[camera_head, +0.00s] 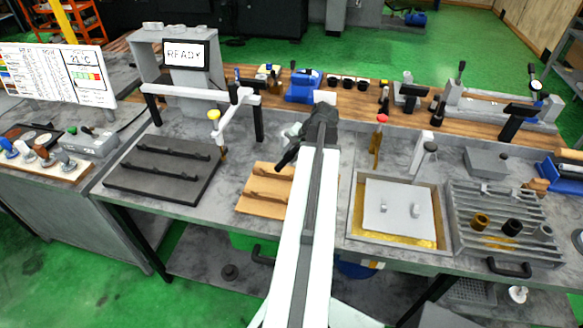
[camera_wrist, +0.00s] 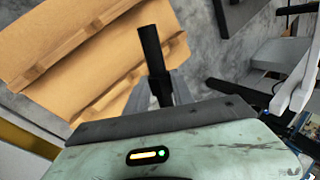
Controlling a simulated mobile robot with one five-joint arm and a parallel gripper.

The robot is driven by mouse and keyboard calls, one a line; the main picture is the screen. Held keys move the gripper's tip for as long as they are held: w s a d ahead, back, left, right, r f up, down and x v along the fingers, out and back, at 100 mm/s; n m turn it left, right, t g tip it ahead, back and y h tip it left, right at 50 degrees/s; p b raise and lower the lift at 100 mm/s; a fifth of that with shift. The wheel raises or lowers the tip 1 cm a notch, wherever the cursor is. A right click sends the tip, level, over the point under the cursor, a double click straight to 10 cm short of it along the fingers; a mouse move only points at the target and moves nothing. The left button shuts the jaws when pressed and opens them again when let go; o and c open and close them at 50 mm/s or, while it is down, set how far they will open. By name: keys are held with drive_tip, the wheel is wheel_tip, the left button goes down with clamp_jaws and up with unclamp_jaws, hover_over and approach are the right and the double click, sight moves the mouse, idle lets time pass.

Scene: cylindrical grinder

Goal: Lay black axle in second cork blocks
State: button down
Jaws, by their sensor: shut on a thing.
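The black axle (camera_wrist: 150,48) is in my gripper (camera_wrist: 168,92), its far end sticking out past the fingers in the wrist view. In the head view the axle (camera_head: 287,158) points down and left from my gripper (camera_head: 301,140), above the counter. The cork blocks (camera_head: 254,202) are tan notched rails on a tan board, left of my arm and partly hidden by it. They fill the upper left of the wrist view (camera_wrist: 60,45), beside the axle. The axle appears apart from them; its exact height is unclear. The rails' visible notches look empty.
A dark board with similar rails (camera_head: 165,187) lies farther left, beside a white-armed stand (camera_head: 235,112). A tray with a grey plate (camera_head: 380,190) is right of my arm. A slotted rack (camera_head: 465,205) with several short cylinders stands at far right.

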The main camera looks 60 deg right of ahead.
drive_tip(key=s+a+n+y, duration=0.2)
drive_tip(key=s+a+n, duration=0.1)
drive_tip(key=a+n, duration=0.15)
drive_tip(key=shift+m, duration=0.45)
drive_tip(key=f+b, duration=0.9)
drive_tip(key=shift+s, duration=0.2)
drive_tip(key=c, duration=1)
unclamp_jaws()
drive_tip(key=shift+r, duration=0.1)
drive_tip(key=p+v, duration=0.6)
drive_tip(key=v, duration=0.1)
drive_tip(key=shift+s+d+r+p, duration=0.15)
drive_tip(key=shift+s+r+p, duration=0.05)
drive_tip(key=shift+r+p, duration=0.1)
